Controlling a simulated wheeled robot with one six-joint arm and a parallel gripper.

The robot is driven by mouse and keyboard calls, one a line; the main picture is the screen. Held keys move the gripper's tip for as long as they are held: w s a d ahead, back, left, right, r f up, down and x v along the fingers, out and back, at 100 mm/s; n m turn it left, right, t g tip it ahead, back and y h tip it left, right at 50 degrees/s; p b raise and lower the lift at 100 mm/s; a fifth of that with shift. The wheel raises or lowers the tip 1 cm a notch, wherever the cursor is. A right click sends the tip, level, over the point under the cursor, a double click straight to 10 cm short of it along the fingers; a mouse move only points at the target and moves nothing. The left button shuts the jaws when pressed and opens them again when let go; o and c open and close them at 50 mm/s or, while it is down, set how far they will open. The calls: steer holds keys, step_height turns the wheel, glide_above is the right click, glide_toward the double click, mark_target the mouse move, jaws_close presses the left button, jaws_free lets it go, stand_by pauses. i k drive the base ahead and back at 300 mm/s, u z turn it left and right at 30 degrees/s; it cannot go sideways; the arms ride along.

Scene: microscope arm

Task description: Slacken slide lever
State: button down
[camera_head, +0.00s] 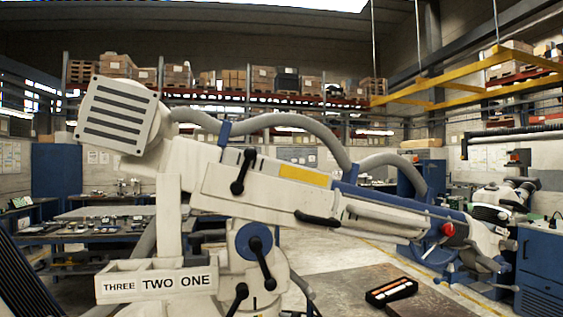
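A large white and blue microscope arm (285,188) slopes down from upper left to lower right. It carries several black levers, and no label shows which one is the slide lever. One black lever (241,172) stands steeply on the upper left of the beam. A second black lever (318,218) lies nearly level along the beam's lower edge. A third black lever (262,262) hangs from a blue round hub (254,241), and a fourth black lever (237,298) sits lower on the column. A red knob (447,229) is near the right end. My gripper is not in view.
A louvred white head (115,115) is at the beam's upper left end. A tray marked THREE TWO ONE (157,282) stands lower left. A black and orange case (391,291) lies at lower right. Workbenches, a blue cabinet (541,262) and box-laden shelving (330,103) stand around.

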mark_target(250, 153)
steer(key=i, duration=0.9)
steer(key=u, duration=0.25)
